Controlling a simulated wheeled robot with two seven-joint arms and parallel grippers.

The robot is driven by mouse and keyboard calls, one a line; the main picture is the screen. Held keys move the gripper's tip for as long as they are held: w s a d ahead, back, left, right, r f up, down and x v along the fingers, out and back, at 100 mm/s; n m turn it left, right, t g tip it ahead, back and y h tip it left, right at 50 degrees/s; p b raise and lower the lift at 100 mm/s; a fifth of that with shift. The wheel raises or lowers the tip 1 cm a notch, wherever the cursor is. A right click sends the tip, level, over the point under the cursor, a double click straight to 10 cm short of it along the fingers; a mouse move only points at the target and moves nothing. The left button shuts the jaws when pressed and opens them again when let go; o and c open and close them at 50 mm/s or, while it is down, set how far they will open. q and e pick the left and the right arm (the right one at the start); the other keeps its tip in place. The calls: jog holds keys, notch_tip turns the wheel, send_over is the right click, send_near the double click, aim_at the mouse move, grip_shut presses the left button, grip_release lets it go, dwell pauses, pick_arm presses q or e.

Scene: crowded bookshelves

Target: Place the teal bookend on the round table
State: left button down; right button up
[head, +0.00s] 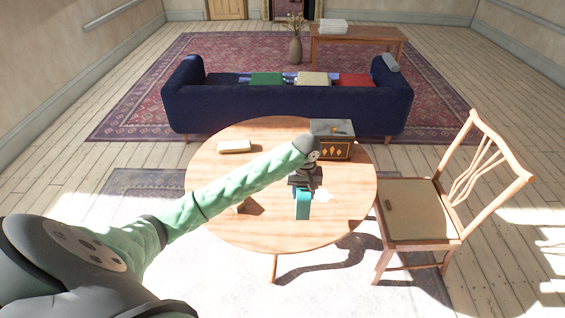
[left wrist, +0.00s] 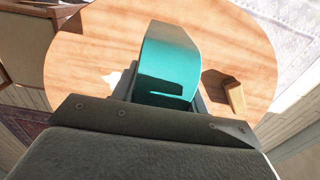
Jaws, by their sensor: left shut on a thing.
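The teal bookend (head: 303,206) is held by my left gripper (head: 304,190) over the front right part of the round wooden table (head: 230,225). In the left wrist view the teal bookend (left wrist: 168,65) stands out between the fingers of my left gripper (left wrist: 165,100), which is shut on it. The table top (left wrist: 100,60) fills the space behind it. I cannot tell whether the bookend's lower edge touches the table. My right gripper is not in view.
A wooden chair (head: 418,205) stands at the right, a blue sofa (head: 285,107) behind.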

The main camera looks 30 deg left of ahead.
pick_arm(q)
jog(key=shift+w+a, duration=0.3)
jog(key=shift+w, duration=0.1)
jog(key=shift+w+a+f, duration=0.1)
jog(key=shift+a, duration=0.25)
jog(key=shift+w+a+f+p, duration=0.35)
jog(key=shift+a+f+p, duration=0.5)
jog(key=shift+a+f, duration=0.9)
jog(key=shift+w+a+f+p, duration=0.4)
jog(key=shift+a+f+p, duration=0.45)
jog(key=shift+a+f, duration=0.85)
jog(key=shift+w+a+f+p, duration=0.35)
jog(key=shift+a+f+p, duration=0.5)
jog(key=shift+a+f, duration=0.9)
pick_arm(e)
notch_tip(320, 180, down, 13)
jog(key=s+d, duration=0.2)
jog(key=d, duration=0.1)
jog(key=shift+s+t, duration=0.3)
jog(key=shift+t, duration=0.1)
pick_arm(q)
jog(key=c, duration=0.9)
grip_release()
jog(key=shift+f, duration=0.1)
jog(key=shift+o, duration=0.7)
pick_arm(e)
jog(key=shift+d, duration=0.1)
